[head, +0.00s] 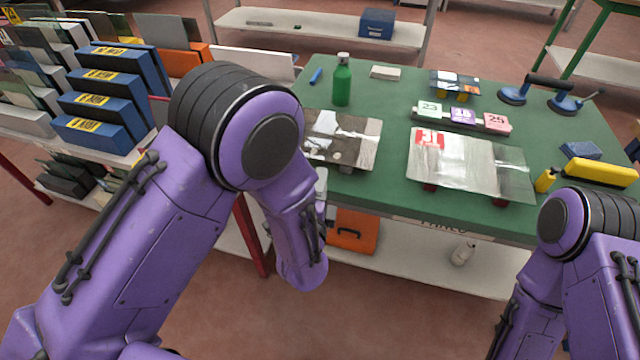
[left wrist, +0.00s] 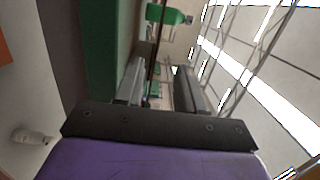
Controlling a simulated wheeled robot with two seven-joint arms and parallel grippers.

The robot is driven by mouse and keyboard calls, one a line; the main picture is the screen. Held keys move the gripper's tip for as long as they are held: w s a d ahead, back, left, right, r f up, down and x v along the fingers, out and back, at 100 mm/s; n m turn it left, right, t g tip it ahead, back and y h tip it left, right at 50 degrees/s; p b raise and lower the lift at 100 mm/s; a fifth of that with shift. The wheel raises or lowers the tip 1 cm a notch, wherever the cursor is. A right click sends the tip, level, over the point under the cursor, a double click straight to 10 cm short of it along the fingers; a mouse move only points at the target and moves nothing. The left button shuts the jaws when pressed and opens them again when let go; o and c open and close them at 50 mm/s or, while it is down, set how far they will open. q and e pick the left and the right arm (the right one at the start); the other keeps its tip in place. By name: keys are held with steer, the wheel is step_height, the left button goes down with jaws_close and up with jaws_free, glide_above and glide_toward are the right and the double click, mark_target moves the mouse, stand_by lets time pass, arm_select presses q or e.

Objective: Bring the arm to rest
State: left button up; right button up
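My left gripper (left wrist: 160,85) shows in the left wrist view with its two fingers apart and nothing between them. In the head view my left arm bends at a large dark elbow joint, and its forearm hangs down in front of the table. Only a small grey part of the left gripper (head: 320,185) shows there, beside the forearm near the table's front edge. My right arm stands at the lower right of the head view, bent, with its gripper out of the picture.
The green table (head: 390,100) carries glass sheets (head: 470,160), a green bottle (head: 342,82), number cards (head: 462,115), suction cups (head: 515,95) and a yellow tool (head: 598,172). Blue racks (head: 100,105) stand at the left. An orange case (head: 352,232) and white bottle (head: 462,253) are underneath.

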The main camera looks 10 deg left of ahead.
arm_select(q)
steer(key=s+a+f+n+g, duration=0.3)
steer(key=f+n, duration=0.3)
steer(key=n, duration=0.2)
steer(key=s+a+f+n+g, duration=0.3)
steer(key=f+n, duration=0.3)
steer(key=n, duration=0.1)
steer(key=s+a+f+n+g, duration=0.3)
steer(key=s+a+f, duration=0.1)
steer(key=s, duration=0.4)
steer(key=s+a+f+n+g+y, duration=0.1)
steer(key=s+a+f+n+g, duration=0.2)
steer(key=s, duration=0.5)
steer(key=s+a+f+n+g+y, duration=0.1)
steer(key=s+a+f+n+g, duration=0.1)
steer(key=s+a+f, duration=0.3)
steer(key=s, duration=0.3)
steer(key=shift+a+n+g, duration=0.25)
steer(key=shift+n+g, duration=0.15)
